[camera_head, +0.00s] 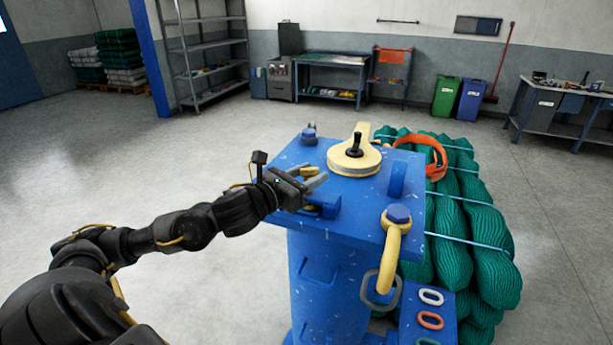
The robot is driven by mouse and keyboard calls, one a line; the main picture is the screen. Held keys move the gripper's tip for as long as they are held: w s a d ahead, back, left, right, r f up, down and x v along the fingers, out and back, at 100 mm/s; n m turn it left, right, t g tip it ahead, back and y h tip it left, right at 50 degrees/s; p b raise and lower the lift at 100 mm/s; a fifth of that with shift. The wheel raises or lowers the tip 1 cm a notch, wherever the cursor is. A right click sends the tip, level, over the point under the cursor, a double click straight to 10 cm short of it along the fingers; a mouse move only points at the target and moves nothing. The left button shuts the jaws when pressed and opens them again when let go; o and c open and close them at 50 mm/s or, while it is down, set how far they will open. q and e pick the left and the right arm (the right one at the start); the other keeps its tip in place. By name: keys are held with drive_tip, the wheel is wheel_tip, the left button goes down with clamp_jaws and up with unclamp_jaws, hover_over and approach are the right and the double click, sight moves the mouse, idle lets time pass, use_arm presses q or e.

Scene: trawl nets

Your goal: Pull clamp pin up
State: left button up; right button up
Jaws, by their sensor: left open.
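My left gripper (314,180) is above the left part of this plate, to the left of the cream piece and apart from the pin. Its fingers point right and are open, with nothing seen between them. A small blue block (325,205) lies below the fingers, partly hidden by them. I cannot tell whether the gripper touches it. My right gripper is not in view.
An upright blue lug (397,179) stands on the right. Green net bundles (480,215) with an orange strap (433,150) lie behind and right.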

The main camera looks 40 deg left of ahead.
sight(307, 177)
use_arm(q)
drive_tip(key=shift+s+a+f+b, duration=0.15)
drive_tip(key=shift+s+f+b, duration=0.15)
drive_tip(key=shift+s+b, duration=0.2)
drive_tip(key=s, duration=0.1)
drive_tip(key=s+b, duration=0.1)
drive_tip(key=s, duration=0.2)
drive_tip(key=shift+s+a+r+b, duration=0.2)
drive_tip(key=shift+s+a+b, duration=0.1)
drive_tip(key=shift+a, duration=0.05)
drive_tip(key=s+p, duration=0.1)
drive_tip(key=p, duration=0.4)
drive_tip(key=shift+r, duration=0.35)
drive_tip(key=shift+s+a+f+p, duration=0.1)
drive_tip(key=shift+s+a+p, duration=0.1)
drive_tip(key=shift+s+p, duration=0.45)
drive_tip(key=shift+s+a+f+p, duration=0.1)
drive_tip(key=shift+s+a+p, duration=0.05)
drive_tip(key=shift+s+p, duration=0.45)
drive_tip(key=shift+s+a+f+p, duration=0.1)
drive_tip(key=shift+s+a+p, duration=0.1)
drive_tip(key=shift+s+p, duration=0.4)
drive_tip(key=shift+s, duration=0.1)
